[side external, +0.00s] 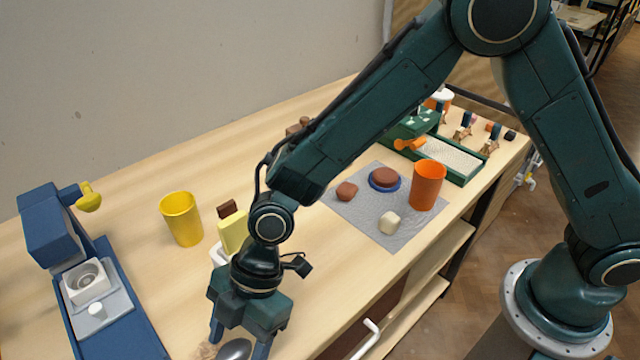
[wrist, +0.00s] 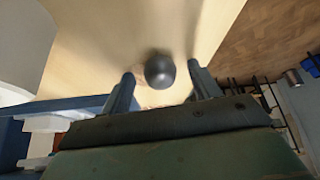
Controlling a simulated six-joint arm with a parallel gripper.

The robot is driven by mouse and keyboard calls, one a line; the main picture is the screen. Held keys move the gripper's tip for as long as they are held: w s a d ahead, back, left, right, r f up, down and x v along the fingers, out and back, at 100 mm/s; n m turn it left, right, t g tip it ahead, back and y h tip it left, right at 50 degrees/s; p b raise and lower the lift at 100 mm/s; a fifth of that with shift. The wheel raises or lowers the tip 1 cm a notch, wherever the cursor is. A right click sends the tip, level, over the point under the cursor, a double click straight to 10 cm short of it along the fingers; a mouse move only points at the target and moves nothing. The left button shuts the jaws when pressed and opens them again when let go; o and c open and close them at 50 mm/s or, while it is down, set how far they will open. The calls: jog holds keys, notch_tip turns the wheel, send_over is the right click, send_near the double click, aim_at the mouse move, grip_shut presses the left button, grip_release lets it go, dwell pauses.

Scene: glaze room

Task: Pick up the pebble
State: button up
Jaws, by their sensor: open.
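The pebble (side external: 235,349) is a smooth, dark grey, rounded stone at the bottom edge of the side view, partly cut off by the frame. In the wrist view the pebble (wrist: 160,71) is between and slightly beyond my fingertips. My gripper (side external: 239,342) points down over the near part of the table, its fingers spread on either side of the pebble. In the wrist view my gripper (wrist: 161,74) is open, with a gap showing on each side of the stone. I cannot tell how high the fingertips are above the tabletop.
A blue machine (side external: 110,310) stands left of my gripper, and a yellow cup (side external: 181,219) behind it. A pale yellow block (side external: 233,233) is close behind my wrist. A grey mat (side external: 372,232) to the right holds stones and an orange cup (side external: 427,186). The table's front edge is near.

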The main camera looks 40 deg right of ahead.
aim_at(238, 344)
jog(key=shift+c, duration=0.2)
jog(key=c, duration=1)
jog(key=shift+r, duration=0.15)
notch_tip(238, 344, up, 20)
jog(key=shift+f, duration=0.1)
dwell(0.7)
